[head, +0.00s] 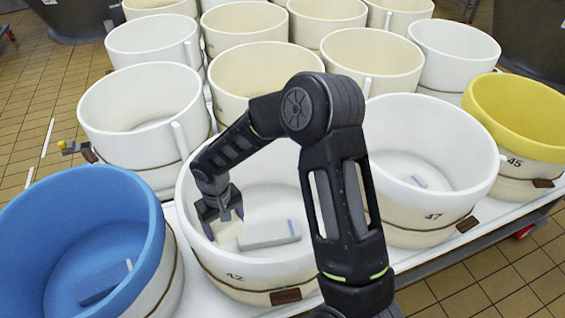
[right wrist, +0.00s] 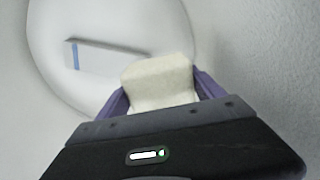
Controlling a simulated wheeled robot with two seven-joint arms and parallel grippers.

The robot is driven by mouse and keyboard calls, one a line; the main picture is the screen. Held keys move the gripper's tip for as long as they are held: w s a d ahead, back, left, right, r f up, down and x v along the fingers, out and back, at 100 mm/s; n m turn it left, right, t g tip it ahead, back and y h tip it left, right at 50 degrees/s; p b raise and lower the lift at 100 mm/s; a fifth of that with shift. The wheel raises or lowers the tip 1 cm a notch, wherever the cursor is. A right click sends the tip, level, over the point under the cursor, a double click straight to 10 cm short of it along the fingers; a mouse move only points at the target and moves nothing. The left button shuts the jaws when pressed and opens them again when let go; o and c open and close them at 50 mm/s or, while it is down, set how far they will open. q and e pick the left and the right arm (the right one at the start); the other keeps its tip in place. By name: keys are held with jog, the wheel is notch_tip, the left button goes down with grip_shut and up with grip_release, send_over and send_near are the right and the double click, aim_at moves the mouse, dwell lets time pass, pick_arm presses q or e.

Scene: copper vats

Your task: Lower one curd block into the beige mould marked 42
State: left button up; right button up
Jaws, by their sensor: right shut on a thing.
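The mould marked 42 (head: 225,265) stands at the front middle, white to beige, with a dark tag on its front. My right gripper (head: 228,218) is down inside this mould, shut on a pale cream curd block (head: 228,232). In the right wrist view, the curd block (right wrist: 160,82) sits between the purple fingers (right wrist: 162,95), above the mould's floor. A pale grey-white bar with a blue stripe (head: 268,234) lies on that floor; it also shows in the right wrist view (right wrist: 105,57). My left gripper is not in view.
A blue mould (head: 150,235) stands close on the left. The mould marked 47 (head: 425,225) is on the right, with a yellow-rimmed mould marked 45 (head: 515,150) beyond it. Several white and cream moulds fill the table behind. Tiled floor (head: 25,120) shows at the left.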

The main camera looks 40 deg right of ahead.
jog(key=shift+f, duration=0.25)
jog(key=s+d+r+m+p, duration=0.15)
jog(key=d+r+p, duration=0.35)
jog(key=d+r, duration=0.6)
notch_tip(320, 180, up, 10)
jog(key=m+p, duration=0.1)
jog(key=p, duration=0.1)
send_over(284, 229)
jog(key=shift+f, duration=0.15)
notch_tip(284, 229, down, 28)
jog(key=b, duration=1.9)
jog(key=shift+w+b, duration=0.1)
jog(key=shift+b, duration=0.2)
jog(key=shift+f+b, duration=0.6)
jog(key=shift+f, duration=0.2)
